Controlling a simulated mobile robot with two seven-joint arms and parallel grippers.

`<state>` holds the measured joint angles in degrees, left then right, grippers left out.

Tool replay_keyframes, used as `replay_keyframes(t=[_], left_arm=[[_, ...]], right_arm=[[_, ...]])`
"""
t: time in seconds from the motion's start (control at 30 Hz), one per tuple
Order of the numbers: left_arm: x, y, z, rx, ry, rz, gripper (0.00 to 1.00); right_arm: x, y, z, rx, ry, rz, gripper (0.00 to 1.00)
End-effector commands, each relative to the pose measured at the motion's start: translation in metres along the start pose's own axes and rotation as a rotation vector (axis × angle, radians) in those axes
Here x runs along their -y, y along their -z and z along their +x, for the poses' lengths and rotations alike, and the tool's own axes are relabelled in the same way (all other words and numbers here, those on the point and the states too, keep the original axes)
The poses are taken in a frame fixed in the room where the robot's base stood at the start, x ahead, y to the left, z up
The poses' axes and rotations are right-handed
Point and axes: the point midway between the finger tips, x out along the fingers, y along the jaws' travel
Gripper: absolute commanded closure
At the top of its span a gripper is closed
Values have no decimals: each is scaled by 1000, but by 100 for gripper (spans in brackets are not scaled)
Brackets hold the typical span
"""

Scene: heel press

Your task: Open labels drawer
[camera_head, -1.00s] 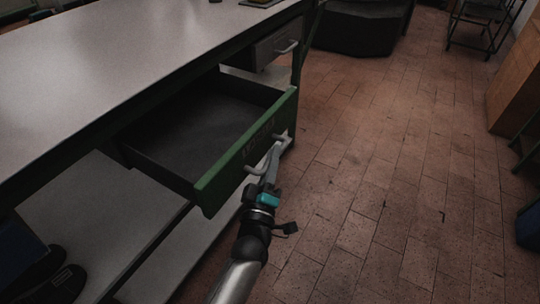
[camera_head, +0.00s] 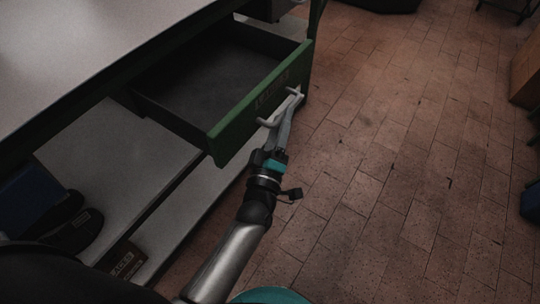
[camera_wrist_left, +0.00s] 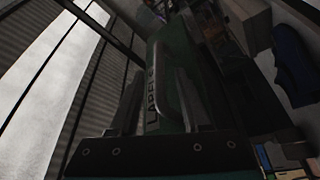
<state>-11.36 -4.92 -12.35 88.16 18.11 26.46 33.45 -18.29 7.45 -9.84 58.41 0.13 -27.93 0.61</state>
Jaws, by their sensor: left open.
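The labels drawer (camera_head: 262,92) has a green front with dark lettering and stands pulled well out from under the workbench, its dark inside empty where it shows. Its pale bar handle (camera_head: 265,123) is on the front; in the left wrist view the handle (camera_wrist_left: 168,92) runs between the fingers beside the lettering "LABEL". My left gripper (camera_head: 287,118) is at the handle, with its jaws open and a finger on either side of the bar. Whether a finger touches the bar is unclear. My right gripper is not in view.
The pale workbench top (camera_head: 75,50) lies above and left of the drawer. A lower shelf (camera_head: 125,150) holds dark shoes (camera_head: 75,230), a blue bin (camera_head: 28,195) and a box marked "LACES" (camera_head: 125,262).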

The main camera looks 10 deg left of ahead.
Motion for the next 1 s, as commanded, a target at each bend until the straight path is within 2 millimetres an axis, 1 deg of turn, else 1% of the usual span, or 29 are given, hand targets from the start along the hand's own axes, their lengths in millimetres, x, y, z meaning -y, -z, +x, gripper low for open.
replay_keyframes(t=[0.03,0.3,0.4,0.5,0.6,0.7,1.0], left_arm=[[0,0,-12,4,5,1,53],[0,0,-74,5,4,0,53],[0,0,-94,5,4,-1,53],[0,0,-108,3,3,-1,53],[0,0,-117,3,2,-1,53],[0,0,-122,1,1,-1,53],[0,0,-123,1,1,-1,53]], right_arm=[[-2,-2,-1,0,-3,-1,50],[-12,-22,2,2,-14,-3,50],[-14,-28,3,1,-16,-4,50],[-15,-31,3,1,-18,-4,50],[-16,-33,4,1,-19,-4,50],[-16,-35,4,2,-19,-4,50],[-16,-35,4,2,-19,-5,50]])
